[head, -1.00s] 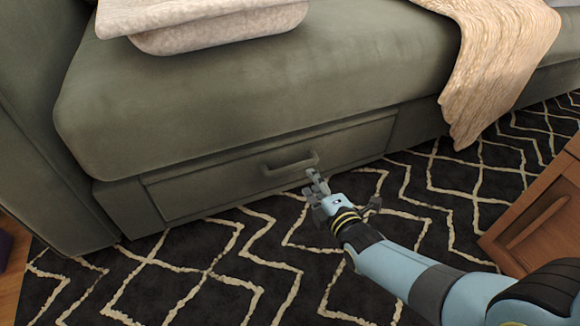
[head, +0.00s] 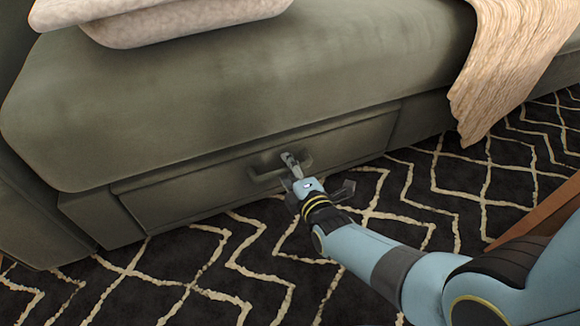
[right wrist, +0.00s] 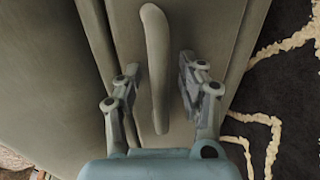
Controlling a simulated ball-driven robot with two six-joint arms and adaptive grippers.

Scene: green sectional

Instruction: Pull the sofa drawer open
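The sofa drawer (head: 190,190) is a grey-green front panel low in the sofa base, and it looks shut. Its bar handle (head: 268,175) sticks out at the middle of the panel. My right gripper (head: 290,160) is at the handle, covering part of it in the head view. In the right wrist view the handle (right wrist: 156,60) runs between the two fingers of my right gripper (right wrist: 158,85), with a gap on each side. The right gripper is open. My left gripper is not in view.
The green sofa seat (head: 230,90) overhangs the drawer, with a cushion (head: 180,22) and a cream throw (head: 505,75) on it. A patterned rug (head: 420,205) covers the floor in front. A wooden piece (head: 535,215) stands at the right edge.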

